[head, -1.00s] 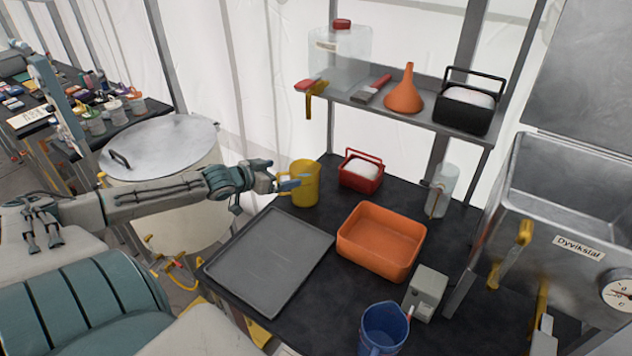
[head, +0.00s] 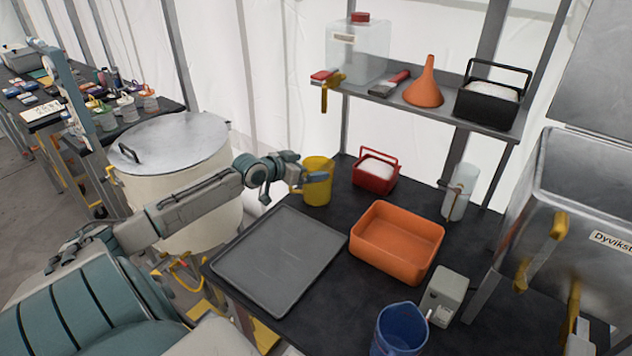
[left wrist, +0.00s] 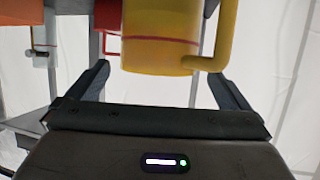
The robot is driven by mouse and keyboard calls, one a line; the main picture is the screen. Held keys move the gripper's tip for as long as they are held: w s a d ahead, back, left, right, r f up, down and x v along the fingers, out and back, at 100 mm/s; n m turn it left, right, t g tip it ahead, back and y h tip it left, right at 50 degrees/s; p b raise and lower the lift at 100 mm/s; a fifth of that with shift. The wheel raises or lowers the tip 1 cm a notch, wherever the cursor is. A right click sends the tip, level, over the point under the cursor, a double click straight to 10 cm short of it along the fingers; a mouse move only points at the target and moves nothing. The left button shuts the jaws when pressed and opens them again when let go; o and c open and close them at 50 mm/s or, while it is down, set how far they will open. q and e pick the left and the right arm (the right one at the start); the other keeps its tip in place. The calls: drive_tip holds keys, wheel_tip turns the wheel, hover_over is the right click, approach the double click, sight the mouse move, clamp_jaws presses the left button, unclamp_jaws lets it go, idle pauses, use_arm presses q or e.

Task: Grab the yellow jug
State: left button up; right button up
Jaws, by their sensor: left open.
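The yellow jug (head: 319,190) stands upright at the back left corner of the dark table, its handle on the left side in the head view. My left gripper (head: 314,167) is open at the jug's upper part, with a finger overlapping it in the picture. In the left wrist view the jug (left wrist: 160,35) fills the top middle, between the open fingers of the gripper (left wrist: 158,66), with its handle towards the right finger. I cannot tell whether a finger touches it. My right gripper is not in view.
A red caddy (head: 375,173) stands just right of the jug. A grey tray (head: 278,260), an orange bin (head: 397,243), a grey box (head: 443,295) and a blue jug (head: 400,328) are also on the table. A shelf (head: 415,106) hangs above the back. A large lidded drum (head: 190,205) stands left.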

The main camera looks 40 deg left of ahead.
sight(314, 165)
use_arm(q)
drive_tip(key=x, duration=0.1)
drive_tip(key=p+x, duration=0.1)
drive_tip(key=x, duration=0.1)
drive_tip(key=shift+w+d+r, duration=0.1)
drive_tip(key=shift+d+r, duration=0.05)
drive_tip(key=shift+r, duration=0.05)
drive_tip(key=shift+w+f, duration=0.25)
drive_tip(key=shift+w, duration=0.1)
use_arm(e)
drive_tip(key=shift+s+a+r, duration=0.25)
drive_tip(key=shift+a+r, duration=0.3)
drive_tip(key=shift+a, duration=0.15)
use_arm(q)
drive_tip(key=shift+c, duration=0.2)
